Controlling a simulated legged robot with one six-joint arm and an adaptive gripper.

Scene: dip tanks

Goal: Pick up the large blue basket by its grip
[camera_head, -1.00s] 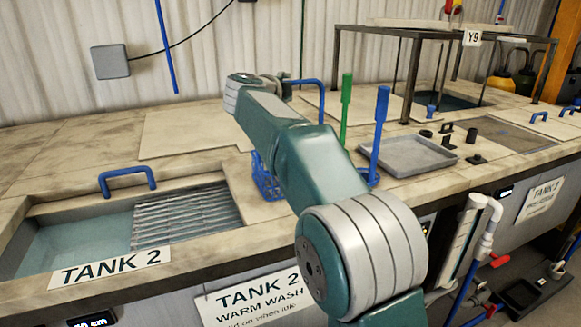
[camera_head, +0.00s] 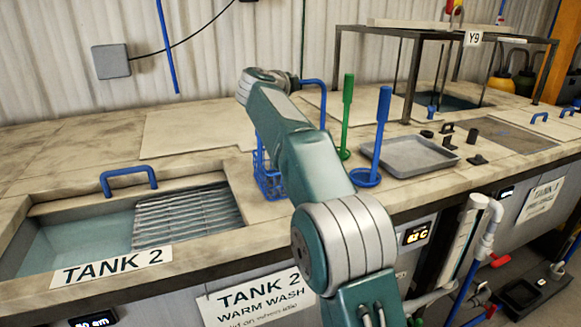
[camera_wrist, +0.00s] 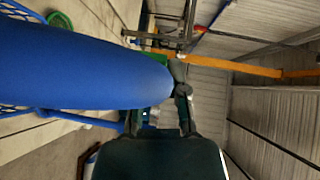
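The large blue basket (camera_head: 270,182) stands on the bench between tank 2 and the grey tray, partly hidden behind my arm. A blue bent bar (camera_head: 316,82) rises beside my gripper, probably part of its handle. My gripper (camera_head: 268,78) is at the far end of my arm, level with the top of that bar; its fingers are not clear there. In the wrist view, a thick blue grip (camera_wrist: 90,72) fills the left, very close to the camera. It crosses in front of my gripper's fingers (camera_wrist: 163,85) and hides part of them. Whether they touch it is unclear.
Tank 2 (camera_head: 75,240) is at the left with a blue-handled rim. A green ladle (camera_head: 346,115) and a blue ladle (camera_head: 381,135) stand right of my arm, close by. A grey tray (camera_head: 412,156) and a dark metal frame (camera_head: 408,85) are farther right.

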